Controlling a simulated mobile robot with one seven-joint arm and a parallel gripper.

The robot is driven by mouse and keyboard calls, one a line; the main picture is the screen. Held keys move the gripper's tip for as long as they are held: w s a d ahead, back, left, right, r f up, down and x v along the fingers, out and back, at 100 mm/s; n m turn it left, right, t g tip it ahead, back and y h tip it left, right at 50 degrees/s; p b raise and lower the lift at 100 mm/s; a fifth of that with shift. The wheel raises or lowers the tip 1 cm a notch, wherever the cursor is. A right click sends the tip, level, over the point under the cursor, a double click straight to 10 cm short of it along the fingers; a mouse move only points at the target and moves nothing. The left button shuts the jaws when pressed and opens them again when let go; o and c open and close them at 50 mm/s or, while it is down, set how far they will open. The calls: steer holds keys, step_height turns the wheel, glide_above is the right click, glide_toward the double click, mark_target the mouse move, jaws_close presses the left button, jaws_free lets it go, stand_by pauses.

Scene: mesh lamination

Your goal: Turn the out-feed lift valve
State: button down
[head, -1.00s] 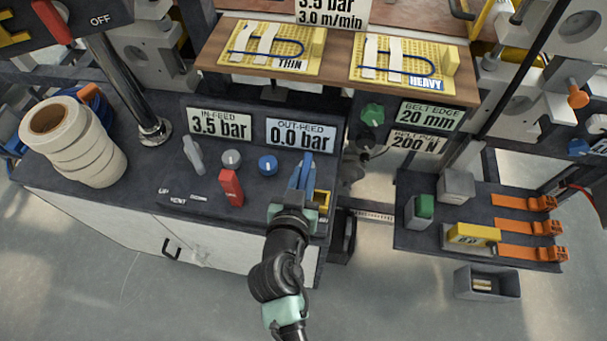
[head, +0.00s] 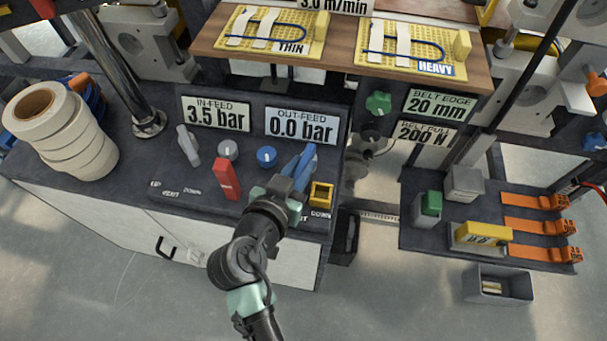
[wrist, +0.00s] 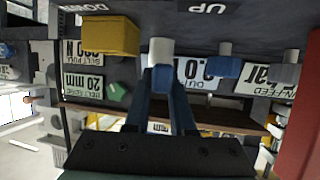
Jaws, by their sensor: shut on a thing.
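The out-feed lift valve shows in the wrist view as a pale handle (wrist: 160,49) between my blue fingertips, near the UP and DOWN marks. My gripper (head: 302,163) is shut on it at the right of the console; its fingers (wrist: 160,78) converge on the handle in the wrist view. In the head view the fingers and wrist mostly hide the handle, so its exact setting is unclear. The out-feed display (head: 301,126) above reads 0.0 bar.
A yellow block (head: 321,195) stands close right of my gripper. A blue knob (head: 266,156) and a red block (head: 226,180) stand to its left. The in-feed display (head: 215,114) reads 3.5 bar. Tape rolls (head: 60,130) stand at the console's left.

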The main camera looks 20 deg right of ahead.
steer(key=shift+w+a+m+g+h+b, duration=0.25)
steer(key=shift+m+g+h+b, duration=0.35)
steer(key=shift+m+g+b, duration=0.15)
steer(key=shift+w+a+m+g+h+b, duration=0.15)
steer(key=shift+w+m+g+h+b, duration=0.05)
steer(key=shift+m+g+h+b, duration=0.55)
steer(key=c, duration=0.8)
jaws_free()
steer(key=shift+o, duration=0.2)
steer(key=v, duration=1.3)
steer(key=shift+d+r, duration=0.1)
